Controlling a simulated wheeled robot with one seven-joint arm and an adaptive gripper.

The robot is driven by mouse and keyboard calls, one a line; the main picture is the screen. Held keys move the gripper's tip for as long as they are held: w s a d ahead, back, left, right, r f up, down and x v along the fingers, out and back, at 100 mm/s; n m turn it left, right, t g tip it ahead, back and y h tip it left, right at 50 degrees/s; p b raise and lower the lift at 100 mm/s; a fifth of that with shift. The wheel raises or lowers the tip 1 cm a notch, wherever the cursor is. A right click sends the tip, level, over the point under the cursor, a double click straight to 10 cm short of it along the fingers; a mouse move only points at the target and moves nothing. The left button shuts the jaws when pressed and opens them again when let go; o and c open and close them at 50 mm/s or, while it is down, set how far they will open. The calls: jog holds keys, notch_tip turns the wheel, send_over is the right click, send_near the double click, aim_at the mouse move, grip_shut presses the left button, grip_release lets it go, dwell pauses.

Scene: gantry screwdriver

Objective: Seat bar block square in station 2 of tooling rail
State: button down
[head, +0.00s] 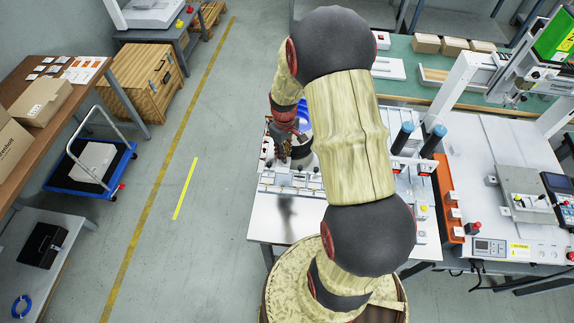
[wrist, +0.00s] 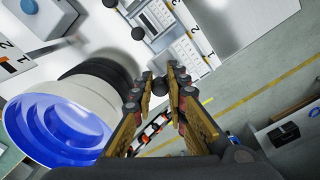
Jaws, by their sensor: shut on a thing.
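My gripper (head: 284,150) hangs over the left part of the white worktable in the head view. In the wrist view, my gripper (wrist: 163,82) has its fingertips closed in around a small dark rounded thing (wrist: 160,87). I take this to be part of the bar block; the rest of it is hidden, and its tilt cannot be told. The tooling rail (wrist: 184,46), pale with slots and printed markings, lies beyond the fingertips. In the head view, the rail (head: 290,190) runs below my gripper.
A blue-lit round fixture (wrist: 62,120) stands close to the left of my fingers. A blue-grey box with a knob (wrist: 45,12) is beyond it. Two blue-topped dark cylinders (head: 403,137) and an orange strip (head: 447,200) stand right of my arm. The table's front (head: 270,225) is clear.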

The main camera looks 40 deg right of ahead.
aim_at(285, 166)
jog(key=shift+s+a+f, duration=0.15)
jog(key=shift+s+f, duration=0.1)
jog(key=shift+f, duration=0.05)
jog(key=shift+f+b, duration=2.15)
jog(key=shift+f, duration=0.85)
jog(key=shift+f, duration=0.65)
jog(key=c, duration=1.7)
grip_release()
notch_tip(285, 166, up, 12)
jog(key=shift+f, duration=0.1)
